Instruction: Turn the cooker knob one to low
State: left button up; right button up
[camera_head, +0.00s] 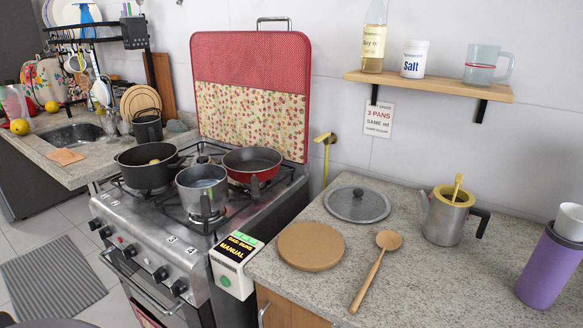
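The cooker (150,235) is a steel gas stove at the left centre, with its control panel facing the lower left. Several dark knobs run along that panel, among them a far left knob (95,224), a middle knob (130,250) and a far right knob (179,287). Small white tags (172,238) sit on the front edge above the knobs. Neither of my grippers is clearly in view.
A black pot (147,174), a steel pot (202,196) and a red pan (252,164) stand on the cooker. A box labelled manual (232,265) is beside its right front. An oven handle (140,290) runs below the knobs. The floor in front holds a striped mat (50,280).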

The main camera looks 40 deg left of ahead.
aim_at(95, 224)
jog(key=u, duration=0.7)
jog(key=k+u, duration=0.1)
jog(key=u, duration=0.35)
jog(key=k+u, duration=0.15)
jog(key=u, duration=0.3)
jog(key=k+j, duration=0.1)
jog(key=k, duration=0.25)
jog(key=k+j, duration=0.1)
jog(key=k, duration=0.25)
jog(key=z, duration=0.35)
jog(key=i+j+z, duration=0.15)
jog(key=j+z, duration=0.15)
jog(key=i+j+z, duration=0.1)
jog(key=j+z, duration=0.2)
jog(key=i+j+z, duration=0.1)
jog(key=j, duration=0.4)
jog(key=i+j+z, duration=0.15)
jog(key=j, duration=0.35)
jog(key=j+z, duration=0.1)
jog(key=j, duration=0.45)
